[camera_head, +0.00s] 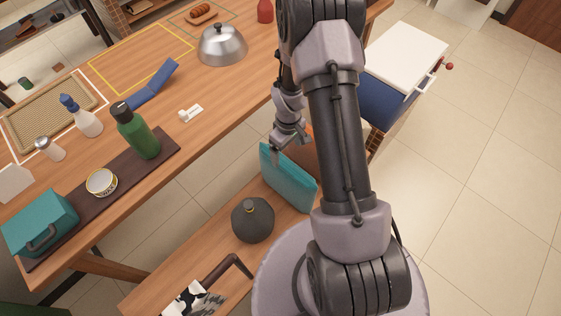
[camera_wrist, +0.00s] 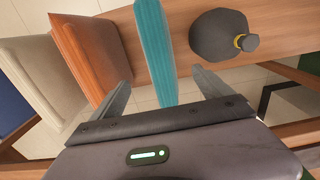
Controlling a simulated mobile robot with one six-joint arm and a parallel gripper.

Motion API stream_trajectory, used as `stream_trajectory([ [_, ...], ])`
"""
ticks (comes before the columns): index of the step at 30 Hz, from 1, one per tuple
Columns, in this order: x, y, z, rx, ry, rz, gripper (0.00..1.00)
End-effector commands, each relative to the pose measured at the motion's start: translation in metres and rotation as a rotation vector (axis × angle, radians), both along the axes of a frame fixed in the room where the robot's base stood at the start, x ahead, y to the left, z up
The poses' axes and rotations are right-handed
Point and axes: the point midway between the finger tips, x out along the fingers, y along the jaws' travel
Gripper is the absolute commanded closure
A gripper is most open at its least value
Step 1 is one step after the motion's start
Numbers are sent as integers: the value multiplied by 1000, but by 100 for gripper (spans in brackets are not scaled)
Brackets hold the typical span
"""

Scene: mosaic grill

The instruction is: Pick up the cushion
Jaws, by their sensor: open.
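A teal cushion (camera_head: 288,181) stands on edge on the low wooden bench, partly hidden by my arm in the head view. In the wrist view the teal cushion (camera_wrist: 155,45) is seen edge-on, reaching down between my two fingers. My gripper (camera_head: 284,147) is at the cushion's upper edge. It also shows in the wrist view (camera_wrist: 161,80), open, with a finger on each side of the cushion and gaps to both sides. An orange-brown cushion (camera_wrist: 92,52) stands to the left of the teal one, close to the left finger. A beige cushion (camera_wrist: 35,65) stands farther left.
A dark round bottle (camera_head: 252,220) stands on the bench beside the teal cushion. The wooden table (camera_head: 215,95) alongside holds a green bottle (camera_head: 138,132), a spray bottle (camera_head: 82,117), a metal dome (camera_head: 222,46) and a teal box (camera_head: 40,222). Tiled floor is clear at right.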

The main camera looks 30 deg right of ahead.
Motion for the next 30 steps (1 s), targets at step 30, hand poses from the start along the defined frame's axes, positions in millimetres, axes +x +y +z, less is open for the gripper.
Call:
stream_trajectory([
  [30,-1,-4,-150,1,0,-4,25],
])
